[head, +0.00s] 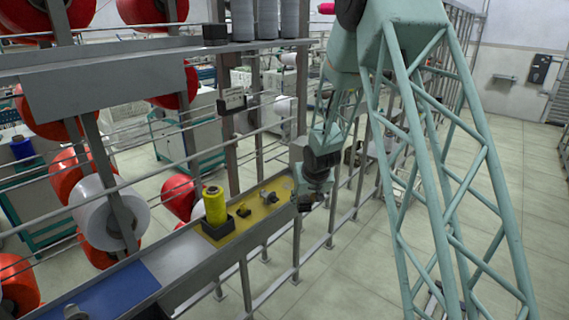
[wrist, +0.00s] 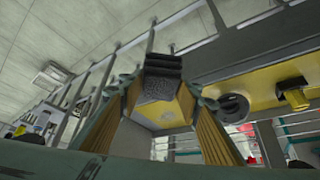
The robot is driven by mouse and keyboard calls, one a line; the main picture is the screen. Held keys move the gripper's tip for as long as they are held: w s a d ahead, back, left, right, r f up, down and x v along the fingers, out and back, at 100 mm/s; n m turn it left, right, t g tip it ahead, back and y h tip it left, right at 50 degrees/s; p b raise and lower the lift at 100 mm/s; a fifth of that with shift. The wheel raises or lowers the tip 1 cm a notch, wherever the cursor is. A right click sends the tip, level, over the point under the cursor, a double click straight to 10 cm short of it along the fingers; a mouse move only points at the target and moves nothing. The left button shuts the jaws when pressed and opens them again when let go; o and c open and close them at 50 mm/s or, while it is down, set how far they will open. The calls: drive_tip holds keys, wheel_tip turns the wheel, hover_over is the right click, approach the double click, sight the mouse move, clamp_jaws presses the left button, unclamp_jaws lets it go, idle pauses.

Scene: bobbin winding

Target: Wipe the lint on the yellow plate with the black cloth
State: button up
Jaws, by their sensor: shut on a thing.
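The yellow plate (head: 266,205) lies on a long grey rail shelf in the head view and shows behind my fingers in the wrist view (wrist: 210,88). My gripper (head: 304,199) is at the plate's right end, beside its edge. In the wrist view my gripper (wrist: 160,88) is shut on the black cloth (wrist: 162,64), a dark folded bundle with a speckled grey face between the fingertips. A small pale patch (head: 287,186), possibly the lint, shows near the plate's right end. I cannot tell whether the cloth touches the plate.
A yellow bobbin (head: 215,205) stands in a black holder (head: 217,229) at the plate's left. A small yellow-and-black piece (head: 243,210) and a grey knobbed part (head: 268,197) sit on the plate. A blue plate (head: 105,296) lies further left. Horizontal rails run close behind and above.

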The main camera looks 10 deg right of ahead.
drive_tip(key=w+a+r+p, duration=0.1)
drive_tip(key=w+a+r, duration=0.1)
drive_tip(key=w+r, duration=0.2)
drive_tip(key=w+a+r+p, duration=0.2)
drive_tip(key=w+a+r, duration=0.1)
drive_tip(key=w, duration=0.8)
drive_tip(key=shift+r+m, duration=0.4)
drive_tip(key=shift+r, duration=0.15)
drive_tip(key=shift+f, duration=0.15)
